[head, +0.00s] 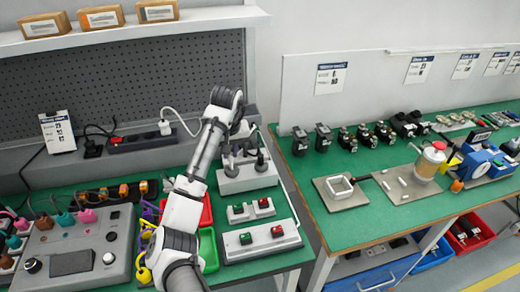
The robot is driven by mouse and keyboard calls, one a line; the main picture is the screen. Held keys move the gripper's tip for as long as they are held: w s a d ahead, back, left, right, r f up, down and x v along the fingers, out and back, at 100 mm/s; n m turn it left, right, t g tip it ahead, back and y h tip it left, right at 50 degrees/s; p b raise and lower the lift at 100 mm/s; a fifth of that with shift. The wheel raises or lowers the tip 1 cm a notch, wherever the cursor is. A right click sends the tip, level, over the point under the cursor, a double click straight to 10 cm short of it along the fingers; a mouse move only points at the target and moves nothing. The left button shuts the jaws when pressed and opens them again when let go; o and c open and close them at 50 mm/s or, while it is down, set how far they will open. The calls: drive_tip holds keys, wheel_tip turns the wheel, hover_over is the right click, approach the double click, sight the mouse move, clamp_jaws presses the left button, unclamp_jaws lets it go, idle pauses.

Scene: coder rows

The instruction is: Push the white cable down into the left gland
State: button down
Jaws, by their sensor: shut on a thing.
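My arm reaches up from the bottom and bends over at its elbow. My gripper (243,150) points down at a white block (247,180) on the left green bench. Two dark upright glands stand on the block, the left gland (229,168) and the right gland (261,162). My gripper is just above them, between or behind them; the exact gap cannot be told. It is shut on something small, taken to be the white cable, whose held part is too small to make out. A white cable (180,112) also arches from a plug on the power strip and passes behind my arm.
Switch boxes with green and red buttons (262,241) stand in front of the block. Red and green trays (207,250) lie beside my arm. A grey control panel (75,250) is at left. A gap separates the right bench (330,228), which holds several parts.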

drive_tip(key=shift+f, duration=0.15)
drive_tip(key=shift+f, duration=0.9)
drive_tip(key=shift+f, duration=0.4)
idle(0.6)
drive_tip(key=c, duration=1.3)
unclamp_jaws()
drive_tip(key=shift+o, duration=0.2)
